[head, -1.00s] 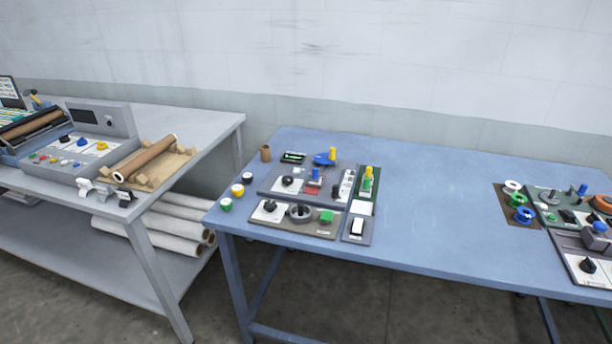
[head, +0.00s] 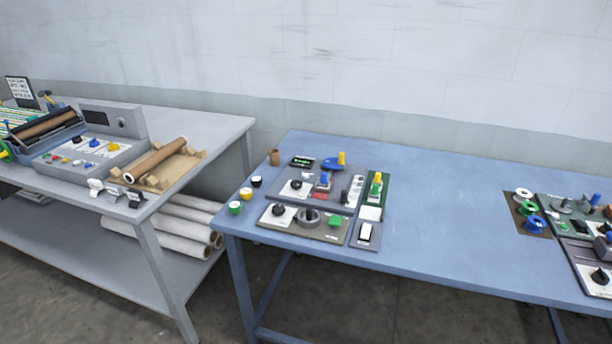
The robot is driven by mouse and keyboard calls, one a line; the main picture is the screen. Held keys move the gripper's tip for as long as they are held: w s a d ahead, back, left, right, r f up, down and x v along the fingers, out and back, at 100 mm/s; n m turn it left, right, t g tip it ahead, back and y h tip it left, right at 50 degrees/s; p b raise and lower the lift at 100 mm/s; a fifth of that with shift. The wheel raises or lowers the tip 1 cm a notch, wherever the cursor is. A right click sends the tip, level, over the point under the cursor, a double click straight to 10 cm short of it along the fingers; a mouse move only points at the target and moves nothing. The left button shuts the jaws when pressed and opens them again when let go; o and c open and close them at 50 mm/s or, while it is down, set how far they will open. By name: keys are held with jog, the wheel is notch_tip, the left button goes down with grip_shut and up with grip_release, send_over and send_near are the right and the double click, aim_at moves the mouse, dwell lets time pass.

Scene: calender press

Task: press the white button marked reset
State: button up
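No lettering is legible at this size, so I cannot tell which control is the white button marked reset. On the grey left bench, a grey console (head: 125,153) has a white panel with black, blue and yellow knobs and a row of small coloured buttons (head: 66,161) along its front. On the blue table, a small grey panel at the front carries a white rocker-like piece (head: 365,232). A grey control board (head: 290,200) behind it has a black knob, a red patch and blue and yellow parts. My gripper is not in view.
Rollers (head: 45,125) sit beside the console at the far left. A brown roll (head: 155,158) lies on wooden supports right of it. A gap separates the grey bench (head: 215,125) from the blue table (head: 450,195). The blue table's middle is clear; spools (head: 525,208) and more panels stand at its right.

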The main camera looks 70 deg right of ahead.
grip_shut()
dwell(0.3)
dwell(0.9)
